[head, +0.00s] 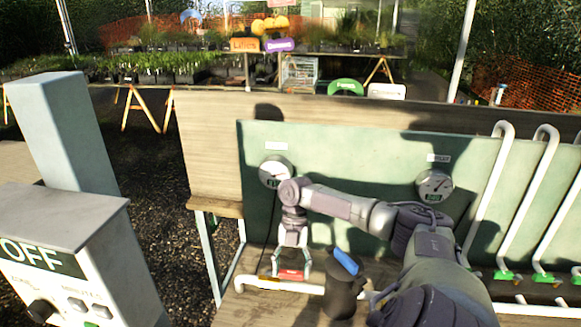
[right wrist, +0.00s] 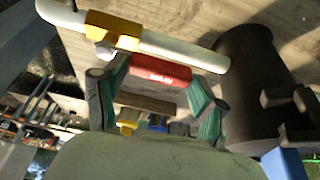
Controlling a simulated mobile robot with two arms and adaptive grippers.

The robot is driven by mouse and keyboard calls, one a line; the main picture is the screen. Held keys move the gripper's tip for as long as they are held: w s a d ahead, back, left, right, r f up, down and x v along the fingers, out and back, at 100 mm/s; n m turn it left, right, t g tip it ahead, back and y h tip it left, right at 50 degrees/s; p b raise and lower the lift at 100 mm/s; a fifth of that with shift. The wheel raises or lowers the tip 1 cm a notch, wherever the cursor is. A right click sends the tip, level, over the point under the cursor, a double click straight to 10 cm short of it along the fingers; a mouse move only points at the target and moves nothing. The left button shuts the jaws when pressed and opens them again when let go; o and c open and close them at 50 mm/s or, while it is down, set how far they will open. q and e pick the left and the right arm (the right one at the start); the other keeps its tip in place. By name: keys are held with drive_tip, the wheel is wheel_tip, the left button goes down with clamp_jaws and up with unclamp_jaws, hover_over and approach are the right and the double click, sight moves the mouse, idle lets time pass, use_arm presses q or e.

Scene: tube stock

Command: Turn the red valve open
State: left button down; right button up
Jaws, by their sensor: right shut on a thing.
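The red valve's handle (head: 291,275) is low at the bench, beside a white pipe (head: 310,288). In the right wrist view the red handle (right wrist: 160,74) lies close beside the white pipe (right wrist: 185,54), roughly along it, near a yellow fitting (right wrist: 113,31). My right gripper (head: 291,264) points down and is shut on the red handle. Its two green-padded fingers (right wrist: 158,95) stand at either end of the handle in the right wrist view. My left gripper is not in view.
A dark cylinder (head: 342,300) with a blue lever (head: 345,262) stands just right of the red handle. Two gauges (head: 275,172) (head: 435,187) sit on the green panel (head: 350,150) behind. White bent pipes (head: 487,190) rise at right. A grey control box (head: 60,235) marked OFF stands at left.

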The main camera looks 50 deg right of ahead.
drive_tip(key=o, duration=1.7)
drive_tip(key=shift+v, duration=3.8)
drive_tip(key=shift+a+f, duration=0.1)
drive_tip(key=shift+a, duration=0.05)
